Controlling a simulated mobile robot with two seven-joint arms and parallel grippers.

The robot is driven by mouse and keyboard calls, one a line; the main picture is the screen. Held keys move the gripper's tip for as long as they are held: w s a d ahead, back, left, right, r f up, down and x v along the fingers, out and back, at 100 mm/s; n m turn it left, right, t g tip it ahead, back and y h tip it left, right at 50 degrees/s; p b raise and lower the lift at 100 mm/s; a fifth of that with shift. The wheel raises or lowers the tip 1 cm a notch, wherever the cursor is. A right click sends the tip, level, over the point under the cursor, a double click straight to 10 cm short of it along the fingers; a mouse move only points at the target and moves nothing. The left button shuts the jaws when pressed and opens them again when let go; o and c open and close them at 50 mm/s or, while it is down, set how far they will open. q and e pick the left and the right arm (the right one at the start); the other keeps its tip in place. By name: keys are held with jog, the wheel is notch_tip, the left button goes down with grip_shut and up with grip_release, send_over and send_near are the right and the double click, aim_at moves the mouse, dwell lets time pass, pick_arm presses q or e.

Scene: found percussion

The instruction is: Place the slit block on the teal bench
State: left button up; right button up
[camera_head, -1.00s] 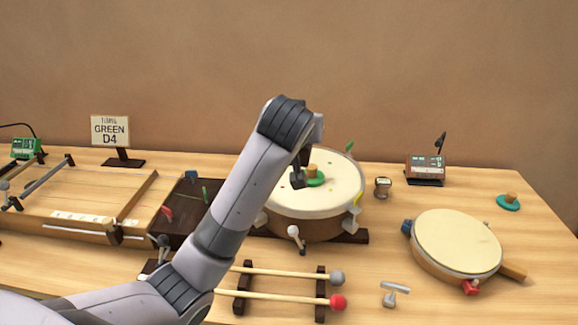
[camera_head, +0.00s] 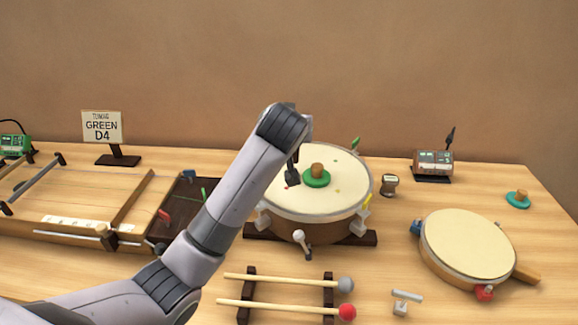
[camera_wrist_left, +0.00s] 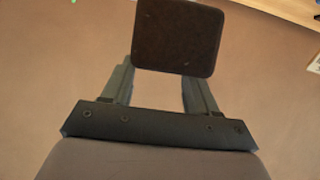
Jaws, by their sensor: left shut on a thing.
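My left gripper (camera_wrist_left: 160,80) is shut on a dark brown block with rounded corners (camera_wrist_left: 178,38), which I take to be the slit block. No slit can be made out on the face toward the camera. In the head view my left arm crosses the middle, and a dark part at its end (camera_head: 292,172) shows in front of the large drum. Most of the gripper and the block are hidden there behind my wrist. No teal bench can be made out in either view. My right gripper is not in view.
A large drum (camera_head: 285,190) with a green knobbed disc (camera_head: 317,178) stands mid-table. Two mallets (camera_head: 275,281) lie on a rack in front. A hand drum (camera_head: 468,242) and a teal knobbed disc (camera_head: 518,199) are at right. A sign (camera_head: 102,127) stands at left.

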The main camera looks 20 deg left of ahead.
pick_arm(q)
notch_tip(320, 180, down, 10)
jog(key=shift+f, duration=0.1)
dwell(0.4)
jog(key=o, duration=1.4)
jog(key=shift+f, duration=0.1)
jog(key=shift+c, duration=0.2)
